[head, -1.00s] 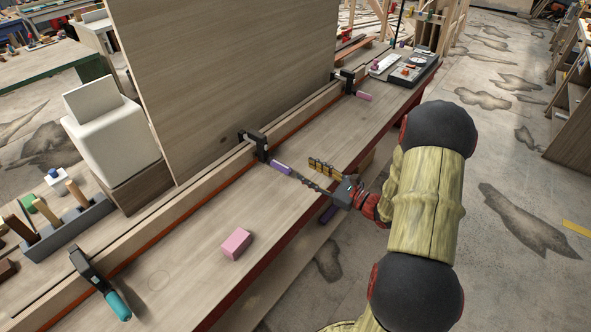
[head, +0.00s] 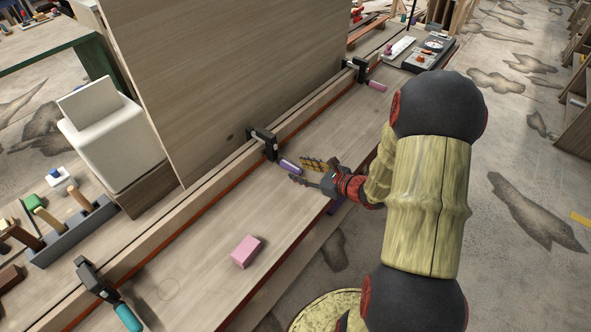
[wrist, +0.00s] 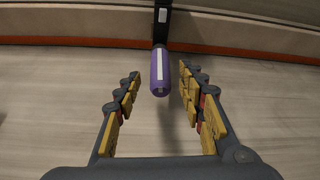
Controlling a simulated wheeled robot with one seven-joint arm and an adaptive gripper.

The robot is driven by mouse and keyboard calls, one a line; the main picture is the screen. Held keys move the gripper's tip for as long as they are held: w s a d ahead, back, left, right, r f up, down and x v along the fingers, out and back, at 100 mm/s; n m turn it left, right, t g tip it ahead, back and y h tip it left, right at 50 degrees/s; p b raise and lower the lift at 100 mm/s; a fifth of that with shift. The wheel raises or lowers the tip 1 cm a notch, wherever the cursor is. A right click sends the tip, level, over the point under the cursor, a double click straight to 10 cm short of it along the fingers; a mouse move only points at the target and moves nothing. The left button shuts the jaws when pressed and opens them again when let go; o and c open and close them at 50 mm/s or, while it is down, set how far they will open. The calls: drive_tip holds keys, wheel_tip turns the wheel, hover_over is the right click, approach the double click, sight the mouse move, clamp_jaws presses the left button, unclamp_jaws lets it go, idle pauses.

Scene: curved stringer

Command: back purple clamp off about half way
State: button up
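The purple-handled clamp has a black frame (head: 264,140) fixed on the long wooden strip at the bench's back. Its purple handle (head: 290,167) points out over the bench top. In the wrist view the purple handle (wrist: 160,74), with a pale stripe, lies between the tips of my fingers, with a gap on both sides. My gripper (wrist: 156,84) is open and touches nothing that I can see. In the head view my gripper (head: 303,172) is beside the handle, low over the bench.
A teal-handled clamp (head: 126,316) is at the near left and a pink-handled clamp (head: 376,85) farther along. A pink block (head: 246,251) lies on the bench. A tall wooden panel (head: 230,80) stands behind the strip. Bare bench top surrounds my gripper.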

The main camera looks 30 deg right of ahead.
sight(288, 166)
drive_tip(key=shift+b+x, duration=0.3)
drive_tip(key=shift+x, duration=1.25)
drive_tip(key=shift+c, duration=0.7)
clamp_jaws()
